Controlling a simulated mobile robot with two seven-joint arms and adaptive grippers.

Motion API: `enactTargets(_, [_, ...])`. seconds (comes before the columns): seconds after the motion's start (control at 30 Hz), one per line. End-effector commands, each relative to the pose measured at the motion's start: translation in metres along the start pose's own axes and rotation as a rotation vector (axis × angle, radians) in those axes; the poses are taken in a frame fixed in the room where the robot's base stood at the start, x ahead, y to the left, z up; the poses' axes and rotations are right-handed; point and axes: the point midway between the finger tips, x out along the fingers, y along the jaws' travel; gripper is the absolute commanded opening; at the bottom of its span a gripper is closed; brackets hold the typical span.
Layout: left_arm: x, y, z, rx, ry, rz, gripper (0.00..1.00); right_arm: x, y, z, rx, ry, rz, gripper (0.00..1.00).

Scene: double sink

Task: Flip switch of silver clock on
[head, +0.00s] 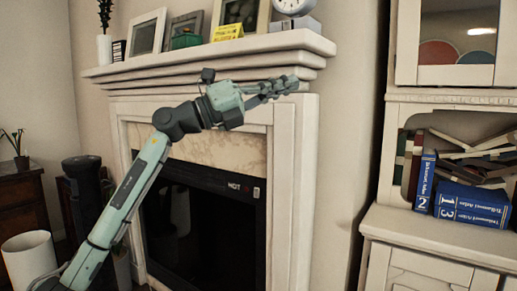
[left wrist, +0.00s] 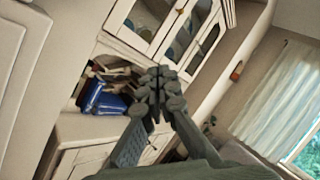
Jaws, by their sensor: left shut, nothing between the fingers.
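The silver clock (head: 292,5) stands at the right end of the mantel shelf in the head view. Its round white face is cut off by the top edge of the picture, and I cannot make out its switch. My left gripper (head: 290,85) is shut and empty, in front of the fireplace, below the clock and apart from it. Its closed fingers also show in the left wrist view (left wrist: 160,82), where the clock is out of sight. My right gripper is in neither view.
The mantel shelf (head: 205,57) juts out above my left gripper. It carries picture frames (head: 148,36), a yellow sign (head: 227,32) and a green box (head: 186,41). A cabinet with books (head: 474,204) stands to the right. The wall between is clear.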

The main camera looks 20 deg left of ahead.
Motion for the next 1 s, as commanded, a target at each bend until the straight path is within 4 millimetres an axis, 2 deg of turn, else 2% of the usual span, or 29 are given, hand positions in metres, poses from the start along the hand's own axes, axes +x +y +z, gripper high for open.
enactTargets(0.2, [-0.012, 0.043, -0.005, -0.203, -0.133, -0.05, 0.0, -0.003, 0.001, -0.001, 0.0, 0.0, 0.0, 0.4])
enactTargets(0.5, [-0.035, 0.098, -0.011, -0.409, -0.294, -0.063, 0.0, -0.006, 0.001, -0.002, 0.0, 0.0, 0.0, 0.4])
enactTargets(0.8, [-0.058, 0.143, -0.02, -0.55, -0.419, -0.049, 0.0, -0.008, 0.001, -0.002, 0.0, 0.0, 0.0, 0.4])
enactTargets(1.0, [-0.067, 0.159, -0.024, -0.599, -0.465, -0.041, 0.0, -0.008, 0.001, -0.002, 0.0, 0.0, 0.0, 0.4])
